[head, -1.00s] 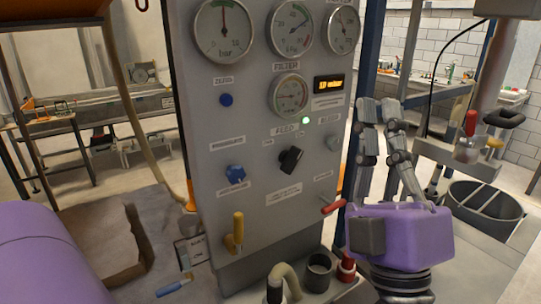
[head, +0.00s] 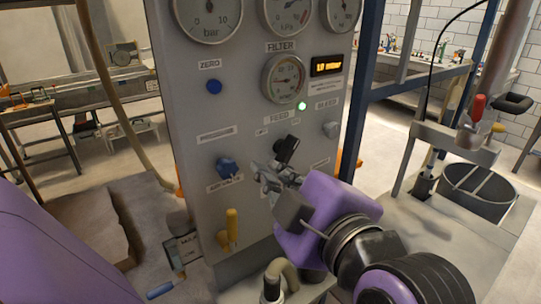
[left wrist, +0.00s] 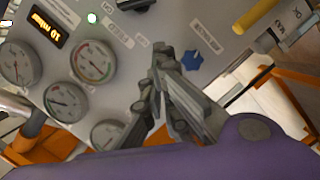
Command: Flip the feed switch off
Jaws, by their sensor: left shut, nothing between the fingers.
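The feed switch (head: 285,148) is a black knob on the grey panel under the FEED label (head: 279,118), its handle tilted to the upper right. In the left wrist view a black knob (left wrist: 140,5) shows at the top edge, partly cut off. My left gripper (head: 262,172) is in front of the panel, its fingertips just below and left of the switch. In the left wrist view the fingers (left wrist: 162,62) are together with nothing between them. I cannot tell whether they touch the switch or panel. A green lamp (head: 301,106) is lit above the switch. My right gripper is not in view.
A blue knob (head: 227,168) sits left of the fingers, and a yellow lever (head: 229,228) below it. Gauges and an amber display (head: 327,65) are above. A grey bin (head: 478,190) stands to the right. A blue frame post (head: 358,100) borders the panel.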

